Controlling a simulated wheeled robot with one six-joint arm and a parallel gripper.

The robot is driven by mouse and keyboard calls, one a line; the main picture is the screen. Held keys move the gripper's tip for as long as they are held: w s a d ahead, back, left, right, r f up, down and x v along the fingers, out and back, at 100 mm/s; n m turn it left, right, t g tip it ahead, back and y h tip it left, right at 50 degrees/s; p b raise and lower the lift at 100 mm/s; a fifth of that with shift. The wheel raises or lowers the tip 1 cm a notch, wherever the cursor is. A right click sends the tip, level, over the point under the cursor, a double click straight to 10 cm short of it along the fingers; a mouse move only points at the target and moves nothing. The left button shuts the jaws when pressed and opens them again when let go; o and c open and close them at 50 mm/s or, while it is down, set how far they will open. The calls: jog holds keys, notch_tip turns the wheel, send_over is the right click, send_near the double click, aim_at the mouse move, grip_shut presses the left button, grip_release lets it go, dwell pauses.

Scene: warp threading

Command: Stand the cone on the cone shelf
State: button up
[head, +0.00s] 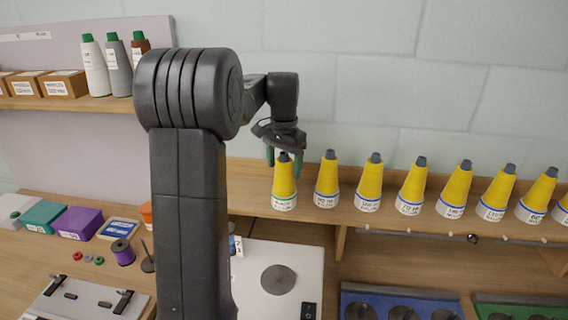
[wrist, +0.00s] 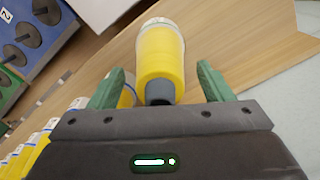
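The yellow cone (head: 284,186) with a grey tip and a white band with green lettering at its base stands upright on the cone shelf (head: 247,187), at the left end of a row of yellow cones. My gripper (head: 284,160) is above this cone, with its green fingers pointing down on either side of the grey tip. In the wrist view the cone (wrist: 162,55) lies between the two spread fingers (wrist: 160,88), with a gap on each side. The gripper is open and holds nothing.
Several similar yellow cones (head: 327,180) stand in a row to the right, the nearest close to my right finger. An upper shelf (head: 95,104) at left holds boxes and more cones. Below are a white board (head: 300,258) and blue (head: 350,297) and green trays with discs.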

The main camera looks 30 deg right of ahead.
notch_tip(320, 180, up, 12)
jog(key=shift+r, duration=0.2)
dwell(0.4)
